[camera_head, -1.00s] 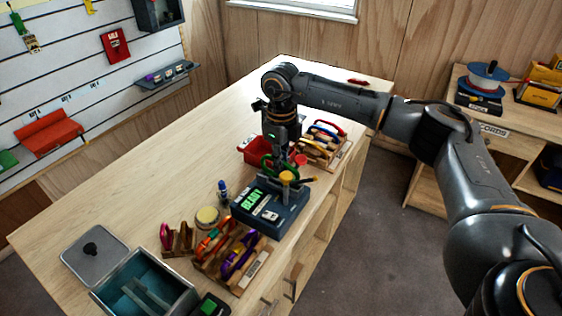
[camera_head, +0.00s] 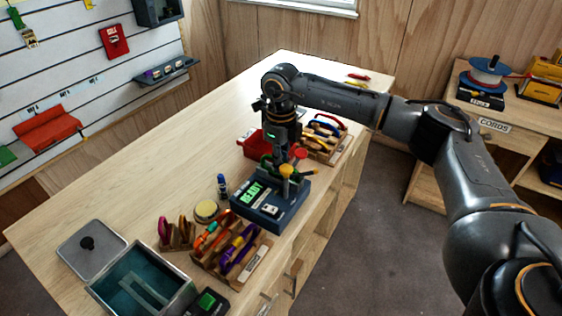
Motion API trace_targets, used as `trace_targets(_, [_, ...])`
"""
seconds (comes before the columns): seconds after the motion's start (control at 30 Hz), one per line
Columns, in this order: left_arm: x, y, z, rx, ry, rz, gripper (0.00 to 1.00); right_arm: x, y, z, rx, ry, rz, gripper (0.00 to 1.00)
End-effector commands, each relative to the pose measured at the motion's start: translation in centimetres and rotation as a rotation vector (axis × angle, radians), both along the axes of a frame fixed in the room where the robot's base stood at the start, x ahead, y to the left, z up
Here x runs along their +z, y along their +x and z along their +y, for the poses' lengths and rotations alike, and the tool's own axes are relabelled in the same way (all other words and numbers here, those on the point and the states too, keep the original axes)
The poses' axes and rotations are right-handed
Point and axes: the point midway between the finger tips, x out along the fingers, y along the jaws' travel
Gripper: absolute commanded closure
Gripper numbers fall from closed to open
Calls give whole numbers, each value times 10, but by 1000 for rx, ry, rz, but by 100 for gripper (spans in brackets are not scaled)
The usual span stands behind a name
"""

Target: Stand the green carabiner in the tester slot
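The tester (camera_head: 270,215) is a blue-grey box with a lit green display (camera_head: 251,193), standing on the wooden bench. My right gripper (camera_head: 279,158) comes in from the right and points down over the back of the tester. It appears shut on the green carabiner (camera_head: 266,161), of which only small green parts show beside the fingers. The carabiner is low at the tester's rear. The slot is hidden by the gripper and a yellow knob (camera_head: 286,170), so I cannot tell whether the carabiner is in it. My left gripper is not in view.
Racks of coloured carabiners stand in front of the tester (camera_head: 232,250) and behind it (camera_head: 325,138). A red tray (camera_head: 253,146) is close behind the gripper. A small blue bottle (camera_head: 222,184) and a round yellow tin (camera_head: 206,210) are left of the tester.

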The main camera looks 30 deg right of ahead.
Motion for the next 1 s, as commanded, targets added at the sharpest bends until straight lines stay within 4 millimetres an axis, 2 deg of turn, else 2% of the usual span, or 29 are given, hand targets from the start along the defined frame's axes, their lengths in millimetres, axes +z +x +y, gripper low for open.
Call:
trace_targets(0.33, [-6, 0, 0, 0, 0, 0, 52, -8, 0, 0, 0, 1, -1, 100])
trace_targets(0.4, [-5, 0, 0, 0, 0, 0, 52, -7, 0, 0, 0, 1, -1, 81])
trace_targets(0.5, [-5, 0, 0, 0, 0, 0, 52, -7, 0, 0, 0, 1, -1, 64])
trace_targets(0.83, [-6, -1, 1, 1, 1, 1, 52, -5, 1, 0, 0, 1, -1, 64])
trace_targets(1.0, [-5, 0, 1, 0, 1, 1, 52, 17, 2, 0, 0, 0, -4, 64])
